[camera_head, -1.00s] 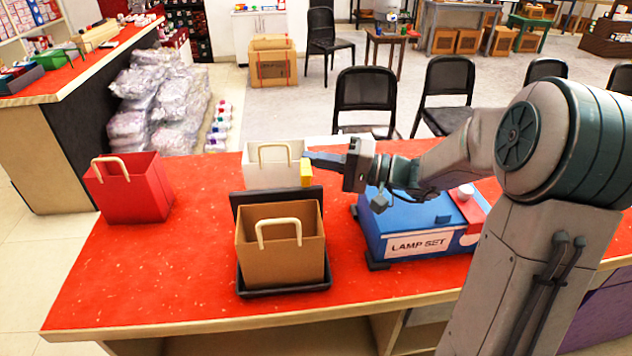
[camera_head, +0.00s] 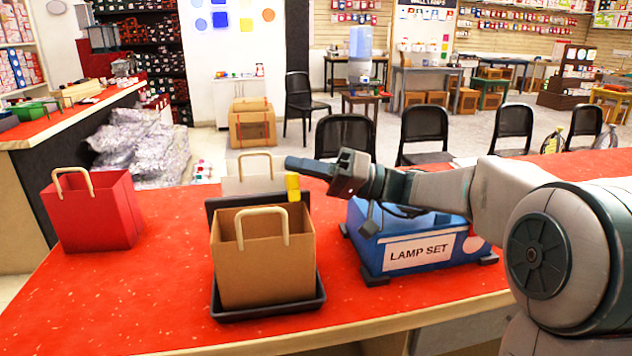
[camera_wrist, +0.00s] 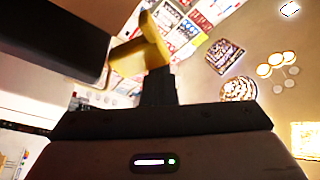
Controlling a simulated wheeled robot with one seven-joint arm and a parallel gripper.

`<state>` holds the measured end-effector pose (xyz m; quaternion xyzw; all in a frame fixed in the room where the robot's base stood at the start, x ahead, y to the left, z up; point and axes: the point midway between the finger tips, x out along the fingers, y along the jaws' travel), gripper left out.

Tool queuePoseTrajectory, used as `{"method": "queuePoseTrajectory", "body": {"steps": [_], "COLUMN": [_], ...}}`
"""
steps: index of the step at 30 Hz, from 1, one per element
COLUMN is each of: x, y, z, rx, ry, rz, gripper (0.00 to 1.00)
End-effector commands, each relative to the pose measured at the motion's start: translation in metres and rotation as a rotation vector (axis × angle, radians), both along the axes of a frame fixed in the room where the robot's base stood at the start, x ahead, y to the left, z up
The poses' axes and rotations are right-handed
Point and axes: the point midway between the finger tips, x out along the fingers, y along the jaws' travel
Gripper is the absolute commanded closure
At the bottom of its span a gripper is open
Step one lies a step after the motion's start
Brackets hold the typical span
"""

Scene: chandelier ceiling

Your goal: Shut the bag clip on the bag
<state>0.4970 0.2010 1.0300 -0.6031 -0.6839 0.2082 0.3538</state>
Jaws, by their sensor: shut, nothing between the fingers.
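A brown paper bag (camera_head: 262,265) with a beige handle stands upright in the middle of the counter. I cannot make out a separate bag clip on it. My gripper (camera_head: 291,178) is shut, above and behind the bag's rear right corner. A yellow piece (camera_head: 292,187) hangs at its tip; I cannot tell whether it is part of the finger or a clip. It also shows in the wrist view (camera_wrist: 140,48) at the end of the dark finger. A red bag (camera_head: 92,212) stands at the left. A white bag (camera_head: 236,185) stands behind the brown one, partly hidden.
A black tray (camera_head: 315,300) with a raised back panel holds the brown bag. A blue box labelled LAMP SET (camera_head: 418,254) sits right of it, under my arm. The red counter (camera_head: 150,290) is clear between the red bag and the tray. Chairs stand behind the counter.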

Motion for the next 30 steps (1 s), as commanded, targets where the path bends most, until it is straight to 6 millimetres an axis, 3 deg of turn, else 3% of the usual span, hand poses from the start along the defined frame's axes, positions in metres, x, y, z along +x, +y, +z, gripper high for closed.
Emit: {"method": "queuePoseTrajectory", "body": {"steps": [11,19,30], "x": [0.003,0.001,-0.012], "y": [-0.010,-0.007,-0.085], "z": [0.003,0.048,0.091], "rx": [-0.001,-0.002,-0.002], "ry": [0.000,-0.004,-0.002], "rz": [-0.019,-0.011,-0.011], "gripper": [1.00,1.00,1.00]}}
